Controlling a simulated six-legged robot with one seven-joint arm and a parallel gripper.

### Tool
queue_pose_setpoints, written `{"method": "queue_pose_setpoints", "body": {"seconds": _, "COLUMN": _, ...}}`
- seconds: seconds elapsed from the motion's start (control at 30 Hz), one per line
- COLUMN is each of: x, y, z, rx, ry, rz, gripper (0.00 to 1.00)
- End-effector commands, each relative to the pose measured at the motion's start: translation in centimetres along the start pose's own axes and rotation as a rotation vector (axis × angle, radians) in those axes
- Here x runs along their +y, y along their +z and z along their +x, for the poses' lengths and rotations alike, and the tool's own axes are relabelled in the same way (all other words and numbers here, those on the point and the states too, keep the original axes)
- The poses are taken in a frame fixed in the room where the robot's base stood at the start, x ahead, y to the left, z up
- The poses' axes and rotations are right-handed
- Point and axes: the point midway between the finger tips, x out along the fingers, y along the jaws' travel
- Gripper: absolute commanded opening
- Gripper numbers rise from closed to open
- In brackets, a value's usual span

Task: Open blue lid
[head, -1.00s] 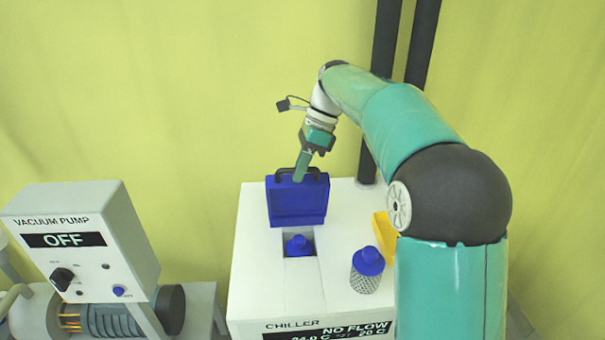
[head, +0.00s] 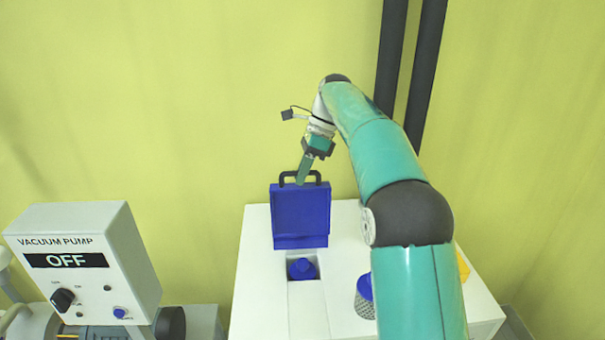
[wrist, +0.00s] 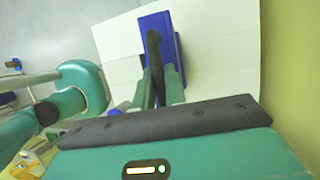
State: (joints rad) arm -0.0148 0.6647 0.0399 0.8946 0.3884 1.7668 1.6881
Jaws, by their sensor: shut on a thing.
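The blue lid (head: 300,216) stands upright on top of the white chiller (head: 262,290), behind a square opening. It also shows in the wrist view (wrist: 155,24). A black handle (head: 286,178) sits on its upper edge and shows between my fingers in the wrist view (wrist: 153,50). My gripper (head: 302,178) is shut on this handle from above. In the wrist view my gripper's fingers (wrist: 160,85) lie on both sides of it. In the uncovered opening a blue cap (head: 302,268) shows.
A mesh cylinder with a blue top (head: 364,296) stands on the chiller to the right, partly behind my arm. A yellow thing (head: 462,266) is mostly hidden by my arm. The vacuum pump box (head: 85,262), reading OFF, stands at left. Dark vertical pipes (head: 408,70) rise behind my arm.

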Motion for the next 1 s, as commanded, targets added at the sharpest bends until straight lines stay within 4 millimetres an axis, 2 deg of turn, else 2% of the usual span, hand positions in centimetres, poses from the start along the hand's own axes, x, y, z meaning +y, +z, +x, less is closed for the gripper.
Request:
{"method": "queue_pose_setpoints", "body": {"seconds": 0.17, "x": -0.1, "y": -0.4, "z": -0.1, "rx": 0.004, "ry": -0.002, "rz": 0.005, "gripper": 0.00}}
{"method": "queue_pose_setpoints", "body": {"seconds": 0.2, "x": 0.0, "y": -0.3, "z": -0.1, "rx": 0.004, "ry": -0.002, "rz": 0.005, "gripper": 0.20}}
{"method": "queue_pose_setpoints", "body": {"seconds": 0.27, "x": 0.0, "y": -0.3, "z": -0.1, "rx": 0.004, "ry": -0.002, "rz": 0.004, "gripper": 0.32}}
{"method": "queue_pose_setpoints", "body": {"seconds": 0.3, "x": 0.0, "y": -0.2, "z": -0.1, "rx": 0.003, "ry": -0.002, "rz": 0.003, "gripper": 0.34}}
{"method": "queue_pose_setpoints", "body": {"seconds": 0.67, "x": 0.1, "y": 0.2, "z": -0.6, "rx": 0.000, "ry": -0.003, "rz": 0.000, "gripper": 0.34}}
{"method": "queue_pose_setpoints", "body": {"seconds": 0.9, "x": 0.7, "y": 1.1, "z": -3.0, "rx": 0.002, "ry": -0.005, "rz": 0.000, "gripper": 0.34}}
{"method": "queue_pose_setpoints", "body": {"seconds": 1.0, "x": 2.2, "y": 1.4, "z": -4.1, "rx": 0.002, "ry": -0.004, "rz": 0.001, "gripper": 0.34}}
